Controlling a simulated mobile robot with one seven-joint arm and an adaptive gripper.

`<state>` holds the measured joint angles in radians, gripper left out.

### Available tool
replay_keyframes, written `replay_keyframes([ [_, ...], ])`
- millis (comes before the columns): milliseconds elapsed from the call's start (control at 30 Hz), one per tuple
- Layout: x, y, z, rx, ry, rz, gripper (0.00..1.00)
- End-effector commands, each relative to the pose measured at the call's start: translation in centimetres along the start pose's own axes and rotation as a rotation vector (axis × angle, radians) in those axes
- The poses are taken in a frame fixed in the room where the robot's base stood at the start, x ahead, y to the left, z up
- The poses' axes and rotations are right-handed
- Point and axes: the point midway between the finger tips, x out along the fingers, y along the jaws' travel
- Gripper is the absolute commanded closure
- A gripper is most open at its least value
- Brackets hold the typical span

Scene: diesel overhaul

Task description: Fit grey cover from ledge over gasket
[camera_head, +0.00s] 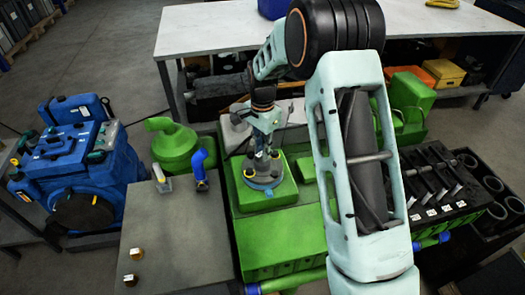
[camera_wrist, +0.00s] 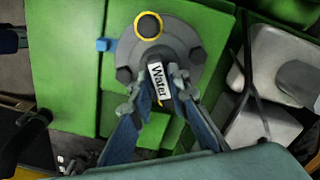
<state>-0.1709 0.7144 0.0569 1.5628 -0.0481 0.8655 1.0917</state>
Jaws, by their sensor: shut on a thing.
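The grey cover (camera_wrist: 188,48) is a round flanged piece with dark bolt heads, a yellow-ringed black end and a "Water" label. My gripper (camera_wrist: 156,86) is shut on it at the labelled part. In the head view my gripper (camera_head: 262,160) points down over a green engine block (camera_head: 265,230), with the cover (camera_head: 263,183) at its tips. The cover is on or just above the block's raised green pad; I cannot tell if it is fully seated. A blue edge shows under it, and a small blue tab (camera_wrist: 103,45) sticks out beside it, possibly the gasket, mostly hidden.
A grey bench top (camera_head: 180,235) at the left holds a blue elbow pipe (camera_head: 200,168) and two small brass parts (camera_head: 132,268). A blue engine (camera_head: 80,165) stands further left. A pale housing (camera_head: 292,112) lies close behind the cover. A black rack (camera_head: 430,190) is at the right.

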Motion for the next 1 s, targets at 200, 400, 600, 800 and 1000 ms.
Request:
replay_keyframes([
  [200,-0.2,-0.1,-0.1,0.0,0.002,-0.003,1.0],
  [400,0.0,-0.1,-0.1,0.001,0.002,-0.003,1.0],
  [600,0.4,-0.1,-0.1,0.001,0.002,-0.002,1.0],
  [800,0.8,-0.1,-0.1,0.001,0.002,-0.002,1.0],
  [1000,1.1,-0.1,-0.1,0.001,0.002,-0.002,1.0],
])
